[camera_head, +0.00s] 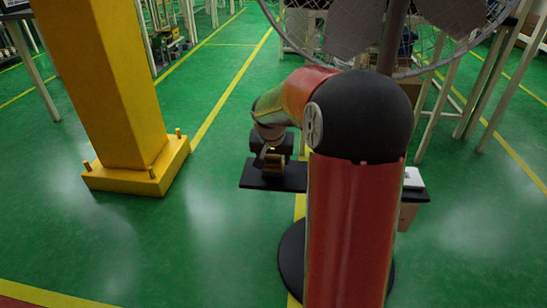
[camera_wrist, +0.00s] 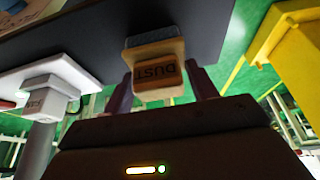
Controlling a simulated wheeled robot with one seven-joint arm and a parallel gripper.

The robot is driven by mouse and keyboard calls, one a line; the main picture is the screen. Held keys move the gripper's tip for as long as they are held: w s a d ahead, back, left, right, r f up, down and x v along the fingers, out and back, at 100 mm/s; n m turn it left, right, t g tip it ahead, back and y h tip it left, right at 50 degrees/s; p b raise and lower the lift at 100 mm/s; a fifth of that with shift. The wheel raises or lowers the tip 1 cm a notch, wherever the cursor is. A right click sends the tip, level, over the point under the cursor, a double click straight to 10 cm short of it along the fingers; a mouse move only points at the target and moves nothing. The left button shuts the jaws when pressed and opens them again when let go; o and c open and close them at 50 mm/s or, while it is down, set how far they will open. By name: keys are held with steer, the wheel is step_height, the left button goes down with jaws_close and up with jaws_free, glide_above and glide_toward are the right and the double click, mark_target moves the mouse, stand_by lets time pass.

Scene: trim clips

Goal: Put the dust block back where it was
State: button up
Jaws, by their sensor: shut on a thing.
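The dust block (camera_wrist: 156,73) shows in the wrist view as a tan and dark block with the word DUST upside down on its face. My gripper (camera_wrist: 160,88) is shut on it, one finger at each side. The block is against or very near the underside or edge of a dark board (camera_wrist: 200,30); I cannot tell whether they touch. In the head view my gripper (camera_head: 272,158) is low over the left end of the black board (camera_head: 258,183), and the block is mostly hidden there.
In the wrist view a white labelled block (camera_wrist: 45,100) stands at the left by a white plate. In the head view a white item (camera_head: 412,179) lies on the board's right end, behind my arm. A yellow post (camera_head: 110,90) stands left. A caged fan (camera_head: 390,30) is behind.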

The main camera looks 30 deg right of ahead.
steer(key=o, duration=0.9)
steer(key=shift+c, duration=0.2)
steer(key=v, duration=1.2)
steer(key=s+a+n+y, duration=0.1)
steer(key=s+a+n, duration=0.1)
steer(key=s+a, duration=0.2)
steer(key=s+a+f+n+t, duration=0.1)
steer(key=s+a, duration=0.3)
steer(key=s, duration=0.7)
steer(key=s+a+f+n+y, duration=0.1)
steer(key=s+a+n, duration=0.2)
steer(key=s+a, duration=0.2)
steer(key=s, duration=0.3)
steer(key=shift+s+n+t+y+p, duration=0.15)
steer(key=shift+n+t+y+p, duration=0.15)
steer(key=shift+n+t, duration=0.1)
steer(key=shift+a, duration=0.1)
